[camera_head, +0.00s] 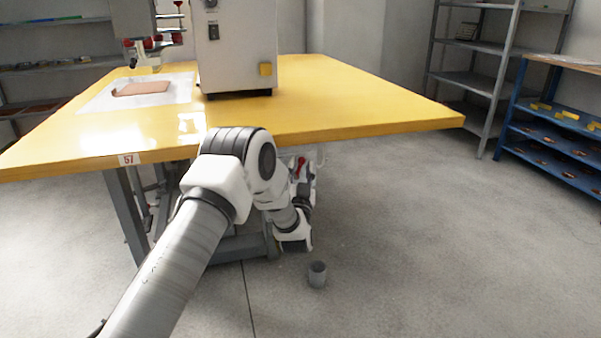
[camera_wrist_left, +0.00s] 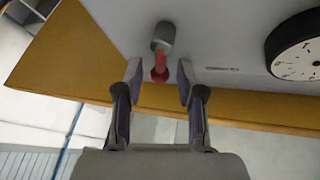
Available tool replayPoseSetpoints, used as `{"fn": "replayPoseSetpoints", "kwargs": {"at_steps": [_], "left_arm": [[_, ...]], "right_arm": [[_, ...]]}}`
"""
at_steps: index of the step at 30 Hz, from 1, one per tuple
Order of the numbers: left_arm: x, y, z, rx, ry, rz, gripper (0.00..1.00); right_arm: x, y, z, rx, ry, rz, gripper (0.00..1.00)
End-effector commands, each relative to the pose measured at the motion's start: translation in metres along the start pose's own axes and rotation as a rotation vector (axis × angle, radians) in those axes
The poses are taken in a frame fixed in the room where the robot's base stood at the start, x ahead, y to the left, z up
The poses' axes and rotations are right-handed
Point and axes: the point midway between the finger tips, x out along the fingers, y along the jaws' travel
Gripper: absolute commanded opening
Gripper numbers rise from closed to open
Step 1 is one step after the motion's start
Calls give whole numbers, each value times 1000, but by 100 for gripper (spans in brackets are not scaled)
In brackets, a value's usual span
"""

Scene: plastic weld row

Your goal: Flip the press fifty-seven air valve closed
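The table's front carries a "57" label (camera_head: 129,159). In the left wrist view the red valve handle (camera_wrist_left: 160,66) is seen close up, with a grey round fitting (camera_wrist_left: 163,38) just beyond it on a pale panel. In the head view a small red part (camera_head: 301,166) shows under the front edge of the yellow table, beside my left arm's end. My left gripper (camera_wrist_left: 159,80) is open, its two fingers on either side of the red handle with gaps showing. Whether either finger touches it is not clear. My right gripper is not in view.
A round dial gauge (camera_wrist_left: 296,48) sits to the right of the handle. The yellow tabletop (camera_head: 340,105) overhangs this spot and bears a white machine (camera_head: 236,45). A grey cup-like object (camera_head: 317,274) stands on the floor. Open floor lies to the right, before the blue shelf (camera_head: 556,140).

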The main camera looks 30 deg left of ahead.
Motion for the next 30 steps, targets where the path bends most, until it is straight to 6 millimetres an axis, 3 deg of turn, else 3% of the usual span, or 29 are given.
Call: {"fn": "replayPoseSetpoints", "kwargs": {"at_steps": [2, 5, 6, 12, 21, 29, 30], "left_arm": [[0, 0, 0, 0, 0, 0, 38], [0, 0, 0, 0, 0, 0, 6], [0, 0, 0, 0, -1, 0, 0], [-1, 0, 1, -19, 3, -10, 0], [-4, -9, 3, -281, 62, -138, 0], [-4, -10, 2, -289, 62, -141, 0], [-4, -10, 2, -288, 62, -141, 38]], "right_arm": [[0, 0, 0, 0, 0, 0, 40], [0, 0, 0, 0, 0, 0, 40], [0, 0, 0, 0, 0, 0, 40], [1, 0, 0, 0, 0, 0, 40], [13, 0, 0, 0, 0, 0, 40], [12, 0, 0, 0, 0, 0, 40], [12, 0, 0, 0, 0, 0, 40]]}}
